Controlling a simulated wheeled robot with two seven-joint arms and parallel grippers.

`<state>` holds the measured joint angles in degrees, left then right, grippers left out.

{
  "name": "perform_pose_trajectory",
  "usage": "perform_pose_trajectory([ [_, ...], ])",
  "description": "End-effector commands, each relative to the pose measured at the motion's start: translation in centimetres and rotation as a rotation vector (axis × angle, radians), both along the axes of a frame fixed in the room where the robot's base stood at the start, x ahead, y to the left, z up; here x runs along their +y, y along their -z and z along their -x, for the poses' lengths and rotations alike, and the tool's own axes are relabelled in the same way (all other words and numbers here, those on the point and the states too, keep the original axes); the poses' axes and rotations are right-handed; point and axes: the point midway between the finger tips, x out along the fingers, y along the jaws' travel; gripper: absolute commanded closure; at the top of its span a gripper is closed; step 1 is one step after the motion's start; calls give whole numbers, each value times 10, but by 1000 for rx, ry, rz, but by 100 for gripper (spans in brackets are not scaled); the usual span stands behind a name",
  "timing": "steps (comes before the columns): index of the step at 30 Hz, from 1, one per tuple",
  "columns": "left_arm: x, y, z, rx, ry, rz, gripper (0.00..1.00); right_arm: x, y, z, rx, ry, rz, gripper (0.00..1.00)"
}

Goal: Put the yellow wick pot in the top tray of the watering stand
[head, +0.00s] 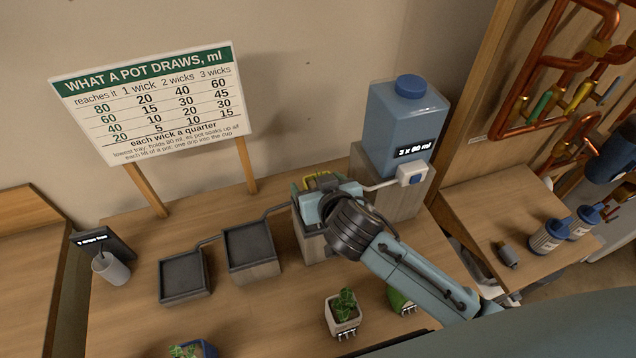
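The yellow wick pot (323,181) shows only as a small yellow patch behind my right gripper (318,203), at the top tray of the watering stand. The gripper hides most of the pot and that tray, whose block (312,246) shows below. I cannot see the fingertips, whether they grip the pot, or whether the pot touches the tray. The middle tray (249,244) and lowest tray (184,275) step down to the left and look empty. My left gripper is not in view.
A blue water tank (402,125) stands behind on the right, with a white valve (411,174). A white pot (343,312), green pot (401,301) and blue pot (196,349) are in front. A cup (111,268) stands left; a chart sign (155,100) stands behind.

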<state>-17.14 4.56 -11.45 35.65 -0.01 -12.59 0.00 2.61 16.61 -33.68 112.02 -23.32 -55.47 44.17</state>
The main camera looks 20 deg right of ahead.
Motion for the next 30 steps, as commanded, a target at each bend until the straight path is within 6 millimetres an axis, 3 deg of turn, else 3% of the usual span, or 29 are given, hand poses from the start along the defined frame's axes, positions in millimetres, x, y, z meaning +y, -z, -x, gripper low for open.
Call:
perform_pose_trajectory([
  [8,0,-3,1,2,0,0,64,0,-5,0,-1,0,1,24],
  [11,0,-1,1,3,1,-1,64,0,-8,9,0,0,-1,24],
  [24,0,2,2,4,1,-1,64,-3,-47,80,0,1,-3,24],
  [30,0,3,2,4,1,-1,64,-3,-58,101,0,0,-1,24],
])
